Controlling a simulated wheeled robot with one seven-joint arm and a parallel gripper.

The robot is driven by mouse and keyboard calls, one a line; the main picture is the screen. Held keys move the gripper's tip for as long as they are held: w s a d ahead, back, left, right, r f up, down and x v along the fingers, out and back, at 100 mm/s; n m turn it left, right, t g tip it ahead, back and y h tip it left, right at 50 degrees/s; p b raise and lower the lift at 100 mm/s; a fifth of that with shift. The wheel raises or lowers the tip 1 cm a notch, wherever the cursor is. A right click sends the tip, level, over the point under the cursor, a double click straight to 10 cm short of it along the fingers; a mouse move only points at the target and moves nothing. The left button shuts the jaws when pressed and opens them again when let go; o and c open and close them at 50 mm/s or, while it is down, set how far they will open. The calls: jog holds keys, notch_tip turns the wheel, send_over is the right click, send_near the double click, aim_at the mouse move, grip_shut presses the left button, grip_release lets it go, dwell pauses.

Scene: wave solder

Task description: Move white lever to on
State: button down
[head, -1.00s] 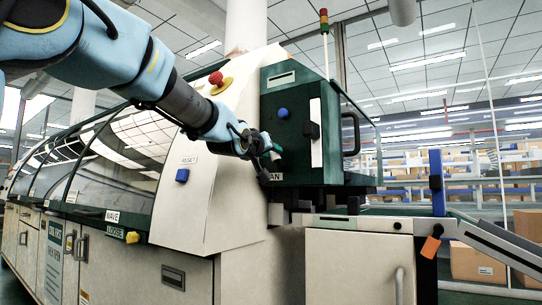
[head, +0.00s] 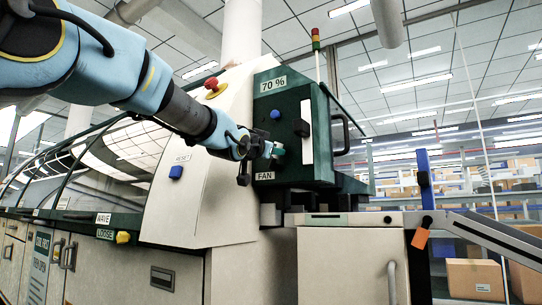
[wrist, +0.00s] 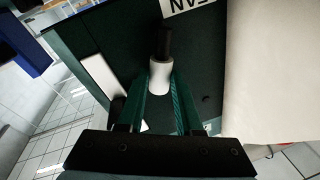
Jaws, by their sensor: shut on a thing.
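A white lever (wrist: 160,76) with a dark shaft projects from the dark green panel (wrist: 110,40) in the wrist view, close to the label FAN, which appears upside down there. My gripper (wrist: 160,92) is shut on the white end of the lever, with a green finger on each side. In the head view my gripper (head: 279,150) is at the lower left of the green panel's front, just above the FAN label (head: 265,176). The lever is hidden behind my gripper there.
A blue knob (head: 275,114) and a black handle (head: 301,128) beside a white strip (head: 307,140) are near my gripper. A red stop button (head: 211,84), a blue button (head: 175,172) and a yellow knob (head: 123,237) are to the left. A conveyor rail (head: 500,240) extends right.

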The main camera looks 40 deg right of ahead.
jog(key=shift+s+f+m, duration=0.15)
jog(key=shift+m, duration=0.35)
jog(key=c, duration=0.6)
grip_release()
jog(key=v, duration=1)
jog(key=shift+s+a, duration=0.1)
jog(key=shift+a, duration=0.25)
jog(key=shift+f, duration=0.1)
